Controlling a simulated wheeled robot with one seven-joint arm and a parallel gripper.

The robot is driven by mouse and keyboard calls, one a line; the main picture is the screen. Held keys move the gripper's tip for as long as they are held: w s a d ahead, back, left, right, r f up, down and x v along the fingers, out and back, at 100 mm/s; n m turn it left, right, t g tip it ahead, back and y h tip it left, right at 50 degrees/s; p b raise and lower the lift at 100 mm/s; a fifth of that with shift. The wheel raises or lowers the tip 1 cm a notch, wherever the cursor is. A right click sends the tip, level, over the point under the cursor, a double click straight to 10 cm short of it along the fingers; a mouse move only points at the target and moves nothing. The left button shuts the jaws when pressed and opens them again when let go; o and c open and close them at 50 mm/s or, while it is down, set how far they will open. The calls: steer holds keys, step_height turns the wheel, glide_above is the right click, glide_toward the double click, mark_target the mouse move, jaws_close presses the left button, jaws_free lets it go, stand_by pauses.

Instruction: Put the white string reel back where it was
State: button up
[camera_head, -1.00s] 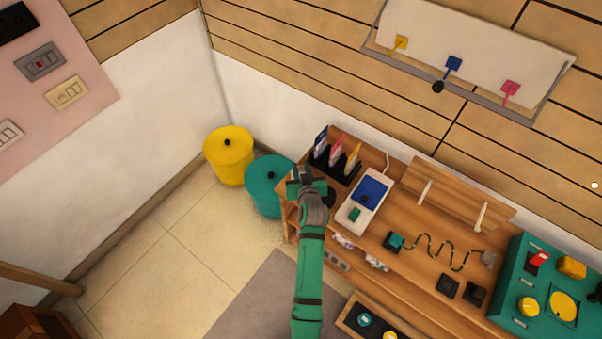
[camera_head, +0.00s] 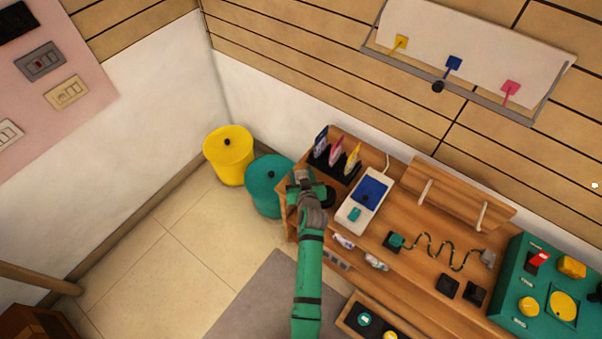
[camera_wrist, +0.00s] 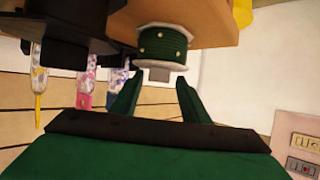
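My gripper (camera_head: 299,179) is over the left end of the wooden bench in the head view. In the wrist view its two green fingers (camera_wrist: 160,102) stand apart with nothing held between them. A dark green reel-like cylinder (camera_wrist: 163,44) with a pale flange and a grey square end (camera_wrist: 159,73) is just beyond the fingertips, against the tan wood. I cannot make out white string on it. In the head view, small whitish items (camera_head: 343,241) lie on the shelf below the bench top; I cannot tell whether one is the white string reel.
A black rack (camera_head: 335,166) with several coloured tools stands at the bench's back left. A white device with a blue panel (camera_head: 371,190) is right of my gripper. Teal (camera_head: 268,173) and yellow (camera_head: 229,150) bins stand left of the bench. A green console (camera_head: 540,285) is far right.

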steer(key=shift+r, duration=0.1)
steer(key=shift+s+r, duration=0.1)
steer(key=shift+s, duration=0.05)
steer(key=s+d+r+h, duration=0.1)
steer(key=s+d+r, duration=0.1)
steer(key=s, duration=1.3)
steer(key=s+d+r+h, duration=0.1)
steer(key=s+d+r, duration=0.15)
steer(key=s, duration=1.25)
steer(key=s+a+r+t, duration=0.1)
steer(key=s+a+r, duration=0.1)
steer(key=s+r, duration=0.4)
steer(key=s+a+r+m+t, duration=0.1)
steer(key=s+a+r, duration=0.1)
steer(key=s+r, duration=0.5)
steer(key=s, duration=0.5)
steer(key=shift+m, duration=0.3)
steer(key=shift+a, duration=0.1)
